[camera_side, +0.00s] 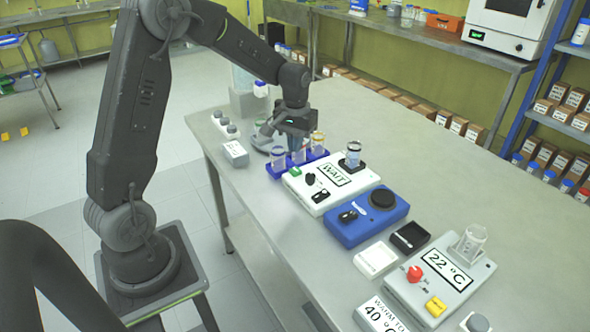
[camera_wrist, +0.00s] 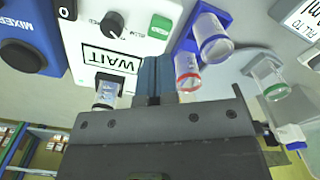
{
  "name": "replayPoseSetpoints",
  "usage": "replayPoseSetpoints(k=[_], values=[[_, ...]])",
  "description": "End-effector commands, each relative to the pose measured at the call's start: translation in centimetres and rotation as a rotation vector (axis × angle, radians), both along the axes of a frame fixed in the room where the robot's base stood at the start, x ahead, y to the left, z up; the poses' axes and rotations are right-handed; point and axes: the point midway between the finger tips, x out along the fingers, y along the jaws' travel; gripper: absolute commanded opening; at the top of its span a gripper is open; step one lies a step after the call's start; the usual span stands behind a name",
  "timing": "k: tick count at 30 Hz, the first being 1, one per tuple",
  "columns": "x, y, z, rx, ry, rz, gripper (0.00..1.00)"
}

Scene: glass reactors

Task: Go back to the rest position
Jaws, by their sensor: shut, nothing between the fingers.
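My gripper (camera_side: 296,150) is over the far part of the table, beside the blue vial rack (camera_side: 274,172). In the wrist view my gripper (camera_wrist: 155,95) shows with its fingers together and nothing between them. My gripper hides part of the area behind the rack.
A blue mixer (camera_side: 365,222), a white tray (camera_side: 375,260), a black tray (camera_side: 410,238) and a grey device reading 22 °C (camera_side: 440,285) stand nearer on the table. A small labelled block (camera_side: 236,153) is at the left edge.

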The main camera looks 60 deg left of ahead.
Motion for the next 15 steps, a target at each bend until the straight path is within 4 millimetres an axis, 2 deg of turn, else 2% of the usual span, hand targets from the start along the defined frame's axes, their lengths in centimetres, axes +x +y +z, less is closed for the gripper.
replayPoseSetpoints(k=[11,15], values=[[-0.1,-0.1,0.4,0.001,-0.002,-0.002,0.00],[-0.8,-1.5,2.4,0.013,-0.033,-0.035,0.00]])
